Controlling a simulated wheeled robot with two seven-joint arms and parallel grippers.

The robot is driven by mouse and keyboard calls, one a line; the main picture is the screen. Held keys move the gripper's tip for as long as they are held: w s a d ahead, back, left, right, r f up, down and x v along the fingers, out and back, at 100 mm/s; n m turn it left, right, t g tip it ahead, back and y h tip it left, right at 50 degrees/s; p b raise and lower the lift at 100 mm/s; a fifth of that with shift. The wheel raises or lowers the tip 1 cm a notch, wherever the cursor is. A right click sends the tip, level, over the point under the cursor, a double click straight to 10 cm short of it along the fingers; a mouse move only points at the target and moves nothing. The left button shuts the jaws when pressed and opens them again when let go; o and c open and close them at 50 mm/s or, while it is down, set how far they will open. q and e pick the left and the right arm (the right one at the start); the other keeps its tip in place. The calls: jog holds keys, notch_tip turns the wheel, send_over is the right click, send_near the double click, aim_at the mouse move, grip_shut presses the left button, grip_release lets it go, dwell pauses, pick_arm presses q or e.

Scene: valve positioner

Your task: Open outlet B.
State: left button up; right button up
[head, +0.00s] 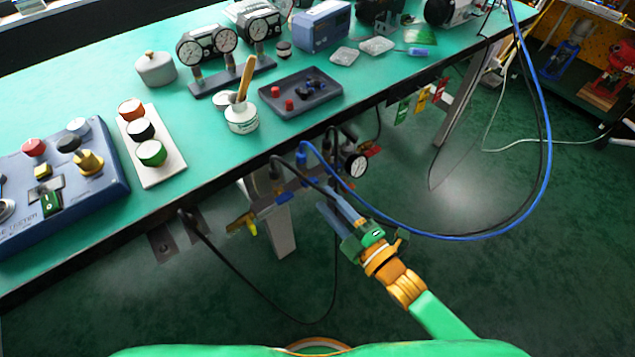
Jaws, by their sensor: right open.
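Under the front edge of the bench hangs a manifold (290,193) with black and blue hoses plugged into it. A yellow-handled valve (243,224) is at its left end. A round gauge (356,165) and a red handle (372,150) are at its right end. Any letter marking outlet B is too small to read, so I cannot tell which outlet it is. My right gripper (334,203) is open, with its fingers close to the manifold's right part, below the gauge. I cannot tell whether it touches anything. My left gripper is not in view.
The green bench top (225,165) holds a blue tester box (75,220), a push-button station (150,150), a dark tray (300,95) and gauges (208,45). A long blue hose (545,150) loops right of my right arm. Coloured tags (422,99) hang under the bench edge.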

aim_at(312, 185)
jog(key=x, duration=0.4)
jog(key=shift+w+f, duration=0.15)
jog(key=shift+w, duration=0.05)
jog(key=shift+w+a, duration=0.1)
jog(key=shift+a, duration=0.05)
grip_shut()
